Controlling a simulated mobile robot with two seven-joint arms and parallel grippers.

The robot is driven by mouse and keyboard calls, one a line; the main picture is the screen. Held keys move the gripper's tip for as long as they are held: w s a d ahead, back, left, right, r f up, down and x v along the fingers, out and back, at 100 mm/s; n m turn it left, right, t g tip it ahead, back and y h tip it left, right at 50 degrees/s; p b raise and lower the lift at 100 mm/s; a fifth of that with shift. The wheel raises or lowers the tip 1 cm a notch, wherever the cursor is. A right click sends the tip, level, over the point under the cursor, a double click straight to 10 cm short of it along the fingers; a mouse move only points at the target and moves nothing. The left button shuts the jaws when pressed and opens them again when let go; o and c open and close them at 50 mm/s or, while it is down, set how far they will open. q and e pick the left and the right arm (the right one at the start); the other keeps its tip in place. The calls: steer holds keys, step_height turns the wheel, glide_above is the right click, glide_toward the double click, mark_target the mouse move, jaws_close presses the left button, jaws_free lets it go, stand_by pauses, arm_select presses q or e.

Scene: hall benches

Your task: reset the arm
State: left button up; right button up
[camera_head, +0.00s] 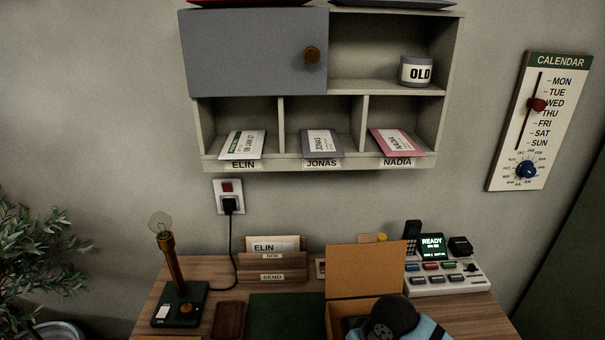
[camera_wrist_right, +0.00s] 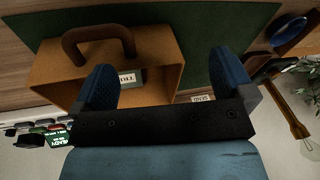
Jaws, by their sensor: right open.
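My right gripper (camera_wrist_right: 160,82) is open, with its two blue fingers spread apart in the right wrist view. I see nothing held between them. An orange-brown box (camera_wrist_right: 60,75) with a dark brown handle (camera_wrist_right: 98,38) lies beyond the fingers, and a small label (camera_wrist_right: 125,78) shows in the gap. In the head view the black and light blue part of my right arm (camera_head: 395,318) is at the bottom, in front of the box (camera_head: 365,268), and hides part of it. The fingers are hidden there. My left gripper is not in view.
The wooden desk (camera_head: 215,300) holds a bulb lamp (camera_head: 172,285), a letter holder (camera_head: 273,268), a dark green mat (camera_head: 285,313) and a button console (camera_head: 450,278). A grey wall shelf (camera_head: 320,162) hangs above. A plant (camera_head: 35,265) stands left. The wall between shelf and desk is mostly clear.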

steer(key=s+d+m+t+h, duration=0.1)
steer(key=s+d, duration=0.6)
steer(key=s, duration=0.3)
steer(key=s+d+t+h, duration=0.1)
steer(key=s+d, duration=0.7)
steer(key=s, duration=0.3)
steer(key=w+a+f+t+y+p, duration=0.2)
steer(key=w+a+t+p, duration=0.4)
steer(key=p, duration=0.4)
steer(key=shift+w+a+f+n+t+y, duration=0.3)
steer(key=shift+w+a+f+n+t, duration=0.15)
steer(key=shift+t, duration=0.45)
steer(key=shift+r, duration=0.15)
